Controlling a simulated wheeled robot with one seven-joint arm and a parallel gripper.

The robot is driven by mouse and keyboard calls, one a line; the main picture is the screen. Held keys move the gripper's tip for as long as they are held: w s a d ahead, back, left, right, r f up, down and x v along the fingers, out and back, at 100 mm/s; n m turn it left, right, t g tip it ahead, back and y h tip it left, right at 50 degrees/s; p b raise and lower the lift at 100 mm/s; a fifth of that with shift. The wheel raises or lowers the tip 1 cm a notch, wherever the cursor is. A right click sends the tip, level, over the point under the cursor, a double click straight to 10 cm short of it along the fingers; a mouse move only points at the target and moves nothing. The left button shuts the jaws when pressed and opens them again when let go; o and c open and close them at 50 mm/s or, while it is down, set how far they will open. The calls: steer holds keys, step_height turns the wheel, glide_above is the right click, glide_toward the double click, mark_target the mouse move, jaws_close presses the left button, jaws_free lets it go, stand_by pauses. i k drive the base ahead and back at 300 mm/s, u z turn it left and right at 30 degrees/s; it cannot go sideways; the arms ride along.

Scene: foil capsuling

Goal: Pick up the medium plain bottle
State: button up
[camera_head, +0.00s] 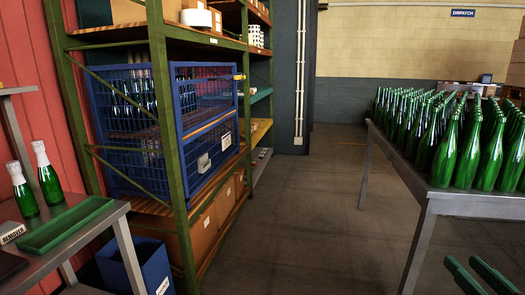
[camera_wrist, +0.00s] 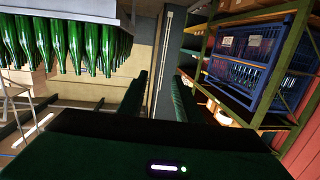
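Many plain green bottles (camera_head: 452,140) without foil stand upright and close together on the grey table (camera_head: 465,203) at the right of the head view. From these frames I cannot tell which one is the medium bottle. The same kind of bottles (camera_wrist: 68,45) hang upside down in the turned wrist view, at upper left. My gripper (camera_head: 482,277) shows as two green fingers at the lower right of the head view, below and in front of the table. Its fingers also show in the wrist view (camera_wrist: 158,98), apart with nothing between them.
Two green bottles with white foil tops (camera_head: 46,174) and a green tray (camera_head: 65,227) are on the left bench (camera_head: 75,265). A blue bin (camera_head: 135,268) stands beside it. A green-framed rack (camera_head: 168,110) holds a blue wire cage (camera_head: 205,112). The floor (camera_head: 325,200) between rack and table is clear.

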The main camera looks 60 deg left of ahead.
mark_target(51, 187)
steer(key=u, duration=0.05)
steer(key=k, duration=0.4)
steer(key=u, duration=2.2)
steer(key=i, duration=1.7)
